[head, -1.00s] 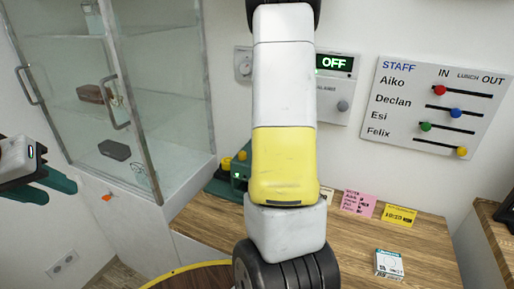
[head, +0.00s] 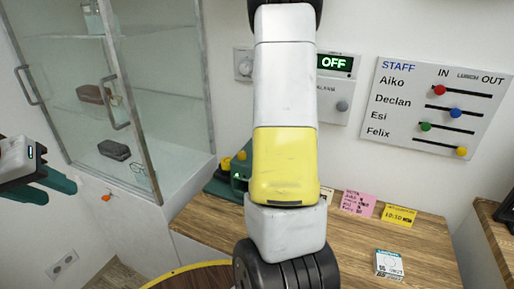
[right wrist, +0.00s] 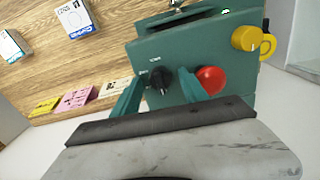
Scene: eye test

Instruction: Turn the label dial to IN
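In the right wrist view a teal machine (right wrist: 215,45) carries a black dial (right wrist: 160,79) with a pale pointer mark and a red round knob (right wrist: 210,80). The lettering around the dial is too small to read. My right gripper (right wrist: 158,82) is open, one finger on each side of the dial; I cannot tell whether they touch it. In the head view the machine (head: 222,186) is mostly hidden behind my right arm, which also hides that gripper. My left gripper (head: 58,190) is at the left edge, its teal fingers apart and empty.
Pink (head: 358,203) and yellow (head: 399,215) notes and a small box (head: 389,265) lie on the wooden desk (head: 430,250). A glass cabinet (head: 165,90) stands left. The wall has a staff board (head: 420,125) and an OFF display (head: 334,63).

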